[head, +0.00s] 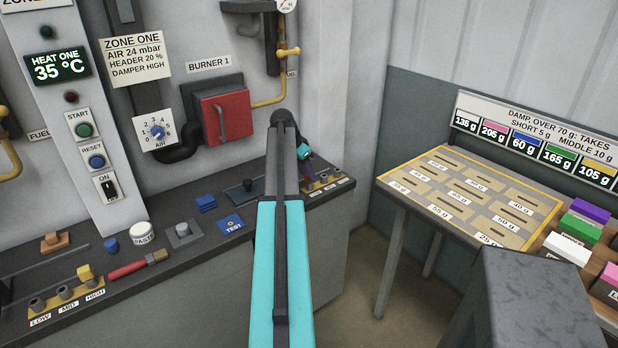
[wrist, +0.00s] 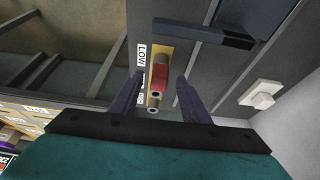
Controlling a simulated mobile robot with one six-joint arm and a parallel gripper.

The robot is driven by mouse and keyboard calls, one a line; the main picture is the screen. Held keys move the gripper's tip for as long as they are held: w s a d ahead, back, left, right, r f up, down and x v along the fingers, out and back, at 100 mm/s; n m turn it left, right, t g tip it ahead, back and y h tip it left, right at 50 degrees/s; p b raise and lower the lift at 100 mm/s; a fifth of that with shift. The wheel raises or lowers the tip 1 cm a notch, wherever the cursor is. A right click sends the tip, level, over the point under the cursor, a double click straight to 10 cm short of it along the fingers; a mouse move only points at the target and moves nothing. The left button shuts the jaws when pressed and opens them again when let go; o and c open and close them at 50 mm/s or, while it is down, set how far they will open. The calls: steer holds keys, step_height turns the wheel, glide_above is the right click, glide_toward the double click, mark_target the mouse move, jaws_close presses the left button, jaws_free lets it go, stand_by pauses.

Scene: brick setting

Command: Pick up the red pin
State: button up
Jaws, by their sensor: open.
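The red pin (wrist: 160,80) shows in the wrist view near a small yellow socket rack (wrist: 153,53), with grey round sockets around it. My gripper (wrist: 159,88) is open, with one dark finger on each side of the pin and gaps visible between. I cannot tell how far the fingertips are above the rack. In the head view my gripper (head: 306,168) is small and partly hidden by my arm, over the far right end of the bench by the rack (head: 325,184). The pin is not clear there.
The dark bench (head: 185,236) carries a white paste pot (head: 142,232), a blue test block (head: 232,223), a brush (head: 140,263) and another yellow socket rack (head: 66,305). A red burner door (head: 226,116) is on the wall. A table with labelled slots (head: 410,178) stands at right.

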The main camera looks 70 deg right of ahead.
steer(key=shift+s+d+f, duration=0.15)
steer(key=shift+d+f, duration=0.05)
steer(key=shift+f, duration=0.45)
jaws_close()
